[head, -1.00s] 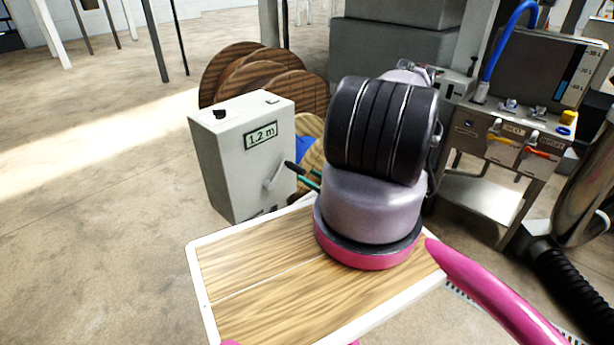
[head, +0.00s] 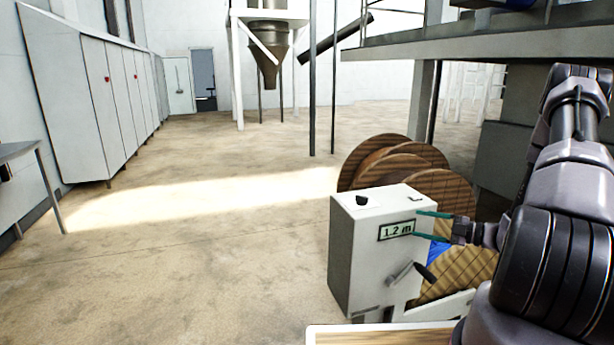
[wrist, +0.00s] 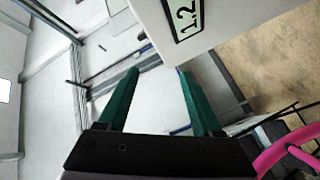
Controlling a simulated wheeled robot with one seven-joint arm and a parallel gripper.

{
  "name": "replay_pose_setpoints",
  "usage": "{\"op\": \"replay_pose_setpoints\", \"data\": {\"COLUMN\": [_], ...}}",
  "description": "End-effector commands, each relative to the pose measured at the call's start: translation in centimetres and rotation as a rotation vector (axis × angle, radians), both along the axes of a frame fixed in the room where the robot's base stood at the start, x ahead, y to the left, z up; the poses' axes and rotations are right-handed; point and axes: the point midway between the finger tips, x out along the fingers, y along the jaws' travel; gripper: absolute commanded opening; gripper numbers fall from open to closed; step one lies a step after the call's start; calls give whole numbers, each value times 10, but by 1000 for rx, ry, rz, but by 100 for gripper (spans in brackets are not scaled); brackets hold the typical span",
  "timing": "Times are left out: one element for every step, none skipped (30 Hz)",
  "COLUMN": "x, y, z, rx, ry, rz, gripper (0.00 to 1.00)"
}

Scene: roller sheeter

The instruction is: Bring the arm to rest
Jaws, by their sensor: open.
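My gripper (head: 434,226) has two green fingers. In the head view it is at the right, in front of or beside the upper right of the white box with the "1.2 m" display (head: 397,230). In the wrist view the gripper (wrist: 155,88) has its fingers apart with nothing between them. The white box (wrist: 228,12) is at the top of the wrist view, close to the fingertips. Whether a finger touches the box I cannot tell. My arm fills the right side of the head view.
Wooden reels (head: 385,160) stand behind the box. A black-tipped lever (head: 424,272) sticks out of its front. My wooden-topped tray (head: 385,338) shows at the bottom. Grey cabinets (head: 95,95) line the left wall. The floor left of the box is clear.

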Motion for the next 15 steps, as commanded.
{"op": "replay_pose_setpoints", "data": {"x": [-1,-3,-7,-9,-13,-18,-22,-26,-32,-37,-42,-49,-54,-60,-67], "y": [11,17,26,32,38,45,51,56,63,68,72,78,82,86,91], "z": [25,36,51,62,72,86,96,105,118,127,136,147,155,163,174], "rx": [-94,-147,-215,-266,-316,-380,-428,-476,-535,-581,-624,-681,-723,-765,-817], "ry": [-89,-141,-211,-266,-321,-394,-451,-509,-587,-646,-705,-784,-845,-907,-987], "rz": [77,123,184,229,275,336,382,428,490,537,583,645,694,740,804], "gripper": [67,67,67,67,67,67,67,67,67,67,67,67,67,67,67]}}
